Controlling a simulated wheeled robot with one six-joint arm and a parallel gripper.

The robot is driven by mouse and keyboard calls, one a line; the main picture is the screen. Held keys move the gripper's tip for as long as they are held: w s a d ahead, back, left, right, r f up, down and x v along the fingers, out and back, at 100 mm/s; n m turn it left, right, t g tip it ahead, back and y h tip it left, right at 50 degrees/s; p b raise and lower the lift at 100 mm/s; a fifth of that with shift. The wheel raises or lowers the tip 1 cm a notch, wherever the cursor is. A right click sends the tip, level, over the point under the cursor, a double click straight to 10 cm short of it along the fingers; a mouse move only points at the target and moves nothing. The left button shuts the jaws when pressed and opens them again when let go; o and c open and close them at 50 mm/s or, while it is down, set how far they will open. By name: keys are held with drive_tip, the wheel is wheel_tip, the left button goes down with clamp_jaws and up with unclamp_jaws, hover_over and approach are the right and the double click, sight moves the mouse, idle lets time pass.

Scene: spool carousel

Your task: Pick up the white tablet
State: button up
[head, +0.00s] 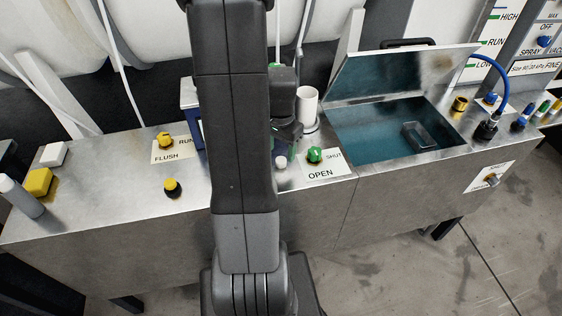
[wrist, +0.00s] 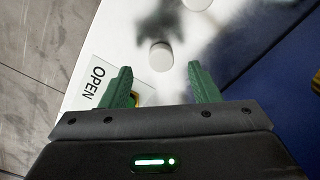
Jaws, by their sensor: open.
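The white tablet (wrist: 160,56) is a small round white disc-like piece on the bright metal bench top. In the wrist view it lies just ahead of my gripper (wrist: 160,70), roughly in line with the gap between the two green fingers. The fingers are apart, with nothing held between them. In the head view a small white piece (head: 281,162) shows beside my arm, close to the green knob. My arm hides most of the gripper there. A second white round piece (wrist: 196,4) is cut off at the top of the wrist view.
The green knob (head: 314,155) with its OPEN/SHUT label stands right of the tablet. A white cylinder (head: 307,104) stands behind it. An open-lidded basin (head: 370,138) is further right. Yellow-topped FLUSH knob (head: 165,140) and a yellow block (head: 40,182) are left.

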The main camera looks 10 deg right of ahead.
sight(281, 160)
drive_tip(key=shift+w+f, duration=0.15)
drive_tip(key=shift+f, duration=1.8)
drive_tip(key=c, duration=1.1)
drive_tip(key=shift+r, duration=0.15)
wheel_tip(281, 160, up, 10)
drive_tip(key=shift+f, duration=0.1)
